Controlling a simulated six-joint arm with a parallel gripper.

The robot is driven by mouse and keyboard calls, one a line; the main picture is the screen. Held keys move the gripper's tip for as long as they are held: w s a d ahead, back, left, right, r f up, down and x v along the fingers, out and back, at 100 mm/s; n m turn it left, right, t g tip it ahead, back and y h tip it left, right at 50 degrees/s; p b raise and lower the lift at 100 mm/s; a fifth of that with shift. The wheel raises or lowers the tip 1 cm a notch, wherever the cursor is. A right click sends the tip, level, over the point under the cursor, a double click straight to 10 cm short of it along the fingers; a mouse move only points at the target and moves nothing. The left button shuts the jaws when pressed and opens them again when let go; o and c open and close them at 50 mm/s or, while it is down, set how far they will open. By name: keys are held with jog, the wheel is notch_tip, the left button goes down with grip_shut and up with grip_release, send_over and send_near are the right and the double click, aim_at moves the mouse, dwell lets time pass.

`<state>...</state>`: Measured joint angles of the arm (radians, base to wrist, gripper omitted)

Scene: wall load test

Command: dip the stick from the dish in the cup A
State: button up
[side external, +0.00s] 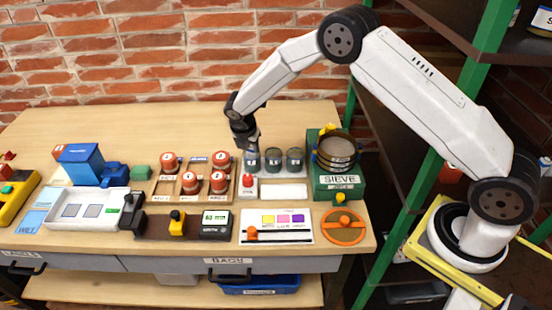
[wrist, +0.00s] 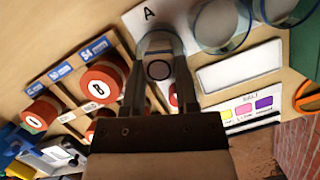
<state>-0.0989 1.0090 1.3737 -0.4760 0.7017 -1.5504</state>
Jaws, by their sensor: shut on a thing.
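My gripper (wrist: 158,75) is shut on the clear glass cup A (wrist: 158,45), with one finger on each side of its wall. The cup's dark round base shows between the fingers. In the side external view my gripper (side external: 246,146) reaches down to cup A (side external: 252,162), the leftmost of the row of cups. A letter A is printed on the white card (wrist: 137,20) beside it. A white shallow rectangular dish (side external: 283,191) lies in front of the cups and looks empty; it also shows in the wrist view (wrist: 240,72). I cannot make out a stick in either view.
Two more glass cups (side external: 273,159) (side external: 294,159) stand close to the right. A rack with red-capped jars (side external: 190,182) is on the left. A green sieve stand (side external: 338,185) is on the right. A red-topped item (side external: 247,183) stands just in front of cup A.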

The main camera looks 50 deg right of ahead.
jog(key=shift+r, duration=3.1)
